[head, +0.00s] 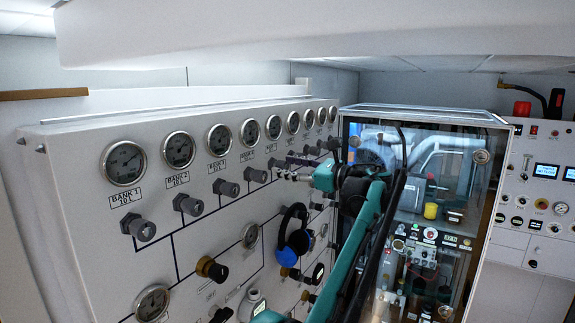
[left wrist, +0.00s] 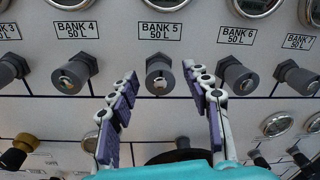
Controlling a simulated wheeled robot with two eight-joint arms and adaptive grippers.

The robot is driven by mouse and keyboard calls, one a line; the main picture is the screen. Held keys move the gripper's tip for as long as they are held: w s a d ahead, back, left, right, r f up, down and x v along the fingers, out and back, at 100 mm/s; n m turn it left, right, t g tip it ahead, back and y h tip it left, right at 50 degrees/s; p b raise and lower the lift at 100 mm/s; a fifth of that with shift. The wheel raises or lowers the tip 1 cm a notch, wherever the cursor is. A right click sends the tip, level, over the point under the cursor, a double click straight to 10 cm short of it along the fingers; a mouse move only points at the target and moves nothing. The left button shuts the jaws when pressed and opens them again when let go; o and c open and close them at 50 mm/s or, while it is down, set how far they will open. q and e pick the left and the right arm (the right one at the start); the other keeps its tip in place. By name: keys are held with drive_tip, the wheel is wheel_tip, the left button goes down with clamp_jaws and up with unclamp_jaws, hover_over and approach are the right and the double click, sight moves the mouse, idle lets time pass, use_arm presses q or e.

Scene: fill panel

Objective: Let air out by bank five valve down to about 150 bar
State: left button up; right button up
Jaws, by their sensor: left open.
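The bank five valve (left wrist: 160,76) is a dark grey knob with a pale end, under the BANK 5 50 L label (left wrist: 162,30). In the head view the bank five valve (head: 277,164) shows just beyond my left gripper (head: 288,176). In the left wrist view my left gripper (left wrist: 160,72) is open, its purple-padded fingers to the left and right of the knob, with gaps showing. I cannot tell whether the tips reach around it. The bank five gauge (head: 273,127) is too small to read; only its lower rim shows in the wrist view (left wrist: 164,8). My right gripper is not in view.
The bank four valve (left wrist: 74,73) and bank six valve (left wrist: 237,77) stand close on either side. Blue headphones (head: 293,236) hang on the panel below. A glass-fronted cabinet (head: 425,112) stands right of the panel. A white beam (head: 300,35) crosses above.

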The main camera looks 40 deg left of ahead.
use_arm(q)
clamp_jaws()
drive_tip(key=shift+n, duration=0.4)
drive_tip(key=n+p, duration=0.1)
drive_tip(key=n, duration=0.1)
drive_tip(key=shift+n, duration=0.4)
drive_tip(key=n, duration=0.4)
drive_tip(key=shift+s+n+p, duration=0.1)
drive_tip(key=shift+n+p, duration=0.3)
drive_tip(key=n, duration=0.4)
drive_tip(key=shift+f+n+g+y+p, duration=0.1)
drive_tip(key=shift+n+g+y+p, duration=0.2)
drive_tip(key=shift+n, duration=1.8)
drive_tip(key=shift+f, duration=0.1)
